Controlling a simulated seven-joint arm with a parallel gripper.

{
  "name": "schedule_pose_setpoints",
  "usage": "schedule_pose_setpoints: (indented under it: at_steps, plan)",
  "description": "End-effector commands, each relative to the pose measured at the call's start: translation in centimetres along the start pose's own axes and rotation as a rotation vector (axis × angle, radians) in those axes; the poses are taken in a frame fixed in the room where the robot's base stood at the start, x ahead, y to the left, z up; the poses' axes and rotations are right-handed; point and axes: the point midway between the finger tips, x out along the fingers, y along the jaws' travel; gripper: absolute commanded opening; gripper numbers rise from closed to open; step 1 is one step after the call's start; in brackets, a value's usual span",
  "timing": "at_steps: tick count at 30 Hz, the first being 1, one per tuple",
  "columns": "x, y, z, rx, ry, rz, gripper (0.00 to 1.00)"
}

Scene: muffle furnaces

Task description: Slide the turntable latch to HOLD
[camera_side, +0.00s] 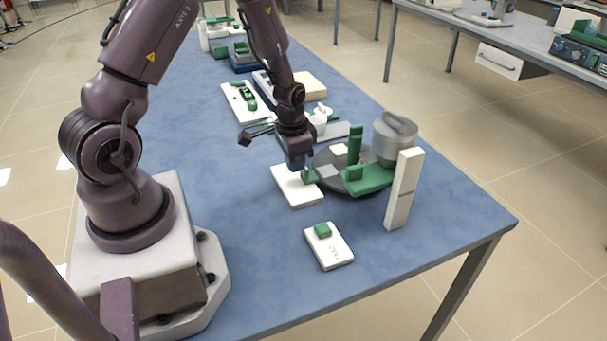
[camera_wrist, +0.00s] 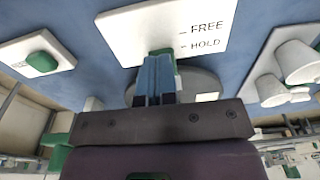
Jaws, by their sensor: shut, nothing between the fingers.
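The latch plate (camera_side: 297,187) is a white panel on the blue table beside the grey turntable (camera_side: 328,160). In the wrist view the plate (camera_wrist: 140,25) bears the words FREE and HOLD, each with a tick mark. The green latch knob (camera_side: 309,176) is at the plate's edge on the turntable side. In the wrist view the knob (camera_wrist: 161,51) shows near the level of the HOLD mark, partly hidden by my fingers. My gripper (camera_side: 298,165) is shut and empty, pointing down, with its blue fingertips (camera_wrist: 156,62) right by the knob. Whether they touch it is unclear.
A green bracket (camera_side: 368,180) and grey canister (camera_side: 395,138) stand on the turntable's right, behind a white upright block (camera_side: 404,190). A white panel with a green button (camera_side: 329,246) lies nearer. White cups (camera_wrist: 295,62) show in the wrist view.

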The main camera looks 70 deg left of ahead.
Motion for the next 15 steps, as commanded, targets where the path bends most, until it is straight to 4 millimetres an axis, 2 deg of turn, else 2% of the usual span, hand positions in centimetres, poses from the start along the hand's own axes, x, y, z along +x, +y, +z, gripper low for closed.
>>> schedule_pose_setpoints:
  at_steps: [1,15]
  plan:
    - [3.00,-0.12,2.52,-0.030,-0.069,0.018,0.00]
    - [2.98,-0.09,2.99,-0.030,-0.071,0.019,0.00]
